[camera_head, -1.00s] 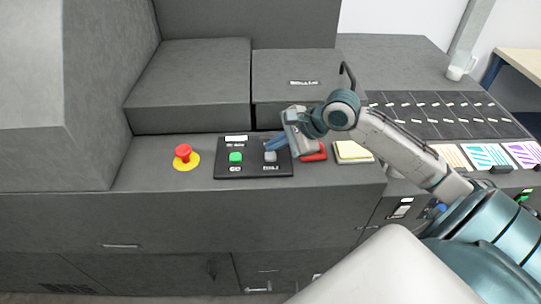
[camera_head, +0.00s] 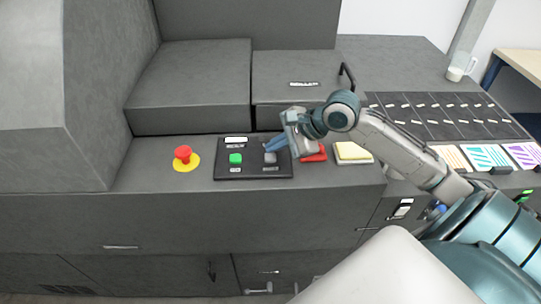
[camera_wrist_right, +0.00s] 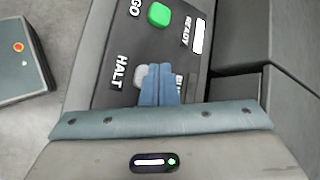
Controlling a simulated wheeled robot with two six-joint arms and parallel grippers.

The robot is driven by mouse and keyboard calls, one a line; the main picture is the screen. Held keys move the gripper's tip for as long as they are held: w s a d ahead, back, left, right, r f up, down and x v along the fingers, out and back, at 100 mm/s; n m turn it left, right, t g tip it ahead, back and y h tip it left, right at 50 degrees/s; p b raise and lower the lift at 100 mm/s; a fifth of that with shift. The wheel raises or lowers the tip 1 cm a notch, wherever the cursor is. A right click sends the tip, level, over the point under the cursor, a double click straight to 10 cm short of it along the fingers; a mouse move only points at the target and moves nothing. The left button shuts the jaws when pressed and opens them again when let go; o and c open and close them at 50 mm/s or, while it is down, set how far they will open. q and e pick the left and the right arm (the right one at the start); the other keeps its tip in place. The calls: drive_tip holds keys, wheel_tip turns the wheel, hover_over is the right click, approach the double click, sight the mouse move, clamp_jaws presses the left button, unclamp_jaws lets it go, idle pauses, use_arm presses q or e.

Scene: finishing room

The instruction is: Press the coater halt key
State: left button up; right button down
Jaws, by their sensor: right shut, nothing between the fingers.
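The black control panel (camera_head: 253,172) lies on the grey machine ledge, with a green GO key (camera_head: 236,158) and a grey halt key (camera_head: 270,158). In the right wrist view the grey key (camera_wrist_right: 140,73) sits beside the word HALT, partly hidden behind my fingers; the green key (camera_wrist_right: 159,15) is beside GO. My right gripper (camera_head: 268,147) is shut and empty, its blue fingertips at the grey key. In the wrist view the fingertips (camera_wrist_right: 157,68) overlap the key's edge; I cannot tell whether they touch it. My left gripper is not in view.
A red emergency button (camera_head: 183,152) on a yellow base stands left of the panel. A raised grey block (camera_head: 188,85) stands behind the ledge.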

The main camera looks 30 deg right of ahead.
idle(0.8)
drive_tip(key=shift+f+p, duration=0.3)
drive_tip(key=shift+p, duration=0.2)
drive_tip(key=shift+f, duration=0.55)
idle(0.3)
drive_tip(key=shift+r, duration=0.1)
drive_tip(key=shift+r+p, duration=0.8)
drive_tip(key=shift+p, duration=0.75)
